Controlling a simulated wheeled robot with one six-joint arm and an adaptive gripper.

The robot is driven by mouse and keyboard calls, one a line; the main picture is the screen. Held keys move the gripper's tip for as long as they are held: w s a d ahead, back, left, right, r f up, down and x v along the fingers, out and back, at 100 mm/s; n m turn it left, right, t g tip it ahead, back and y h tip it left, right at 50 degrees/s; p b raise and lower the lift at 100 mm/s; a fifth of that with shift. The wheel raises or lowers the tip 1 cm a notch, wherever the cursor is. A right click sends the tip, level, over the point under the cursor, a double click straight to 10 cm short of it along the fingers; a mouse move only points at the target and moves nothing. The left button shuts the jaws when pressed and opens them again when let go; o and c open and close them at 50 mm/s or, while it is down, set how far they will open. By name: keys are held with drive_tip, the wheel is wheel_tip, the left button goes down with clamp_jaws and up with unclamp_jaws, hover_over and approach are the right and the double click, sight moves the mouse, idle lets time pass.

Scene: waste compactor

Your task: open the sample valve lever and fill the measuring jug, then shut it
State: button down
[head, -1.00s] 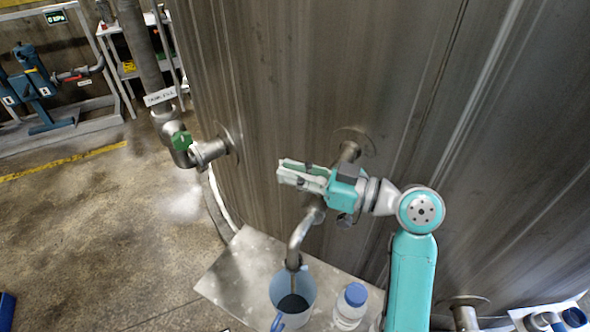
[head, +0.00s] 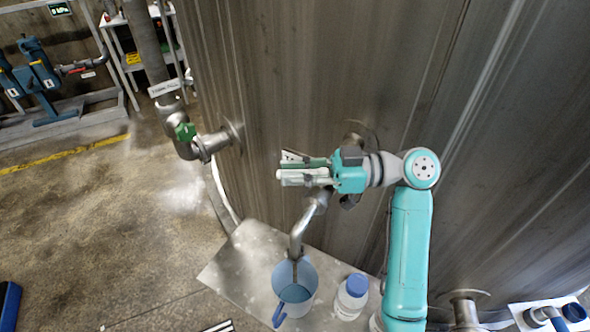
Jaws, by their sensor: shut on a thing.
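The blue measuring jug (head: 308,272) stands on the metal shelf under the curved spout (head: 299,238), with its handle toward the front. A grey-blue liquid surface shows inside it, and a thin stream seems to run from the spout. My gripper (head: 286,169) is level in front of the tank, just above the spout's upper end. It is shut on the sample valve lever, which is mostly hidden between the fingers. The valve body is partly hidden behind the gripper.
A white bottle with a blue cap (head: 351,296) stands right of the jug on the metal shelf (head: 243,262). The tall steel tank (head: 300,80) fills the back.

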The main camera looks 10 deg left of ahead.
drive_tip(key=c, duration=1.1)
unclamp_jaws()
drive_tip(key=shift+d, duration=0.1)
drive_tip(key=d, duration=0.4)
drive_tip(key=w+d, duration=0.1)
drive_tip(key=d, duration=0.2)
drive_tip(key=w+d, duration=0.1)
drive_tip(key=d, duration=0.3)
drive_tip(key=shift+w+d, duration=0.1)
drive_tip(key=shift+d, duration=0.25)
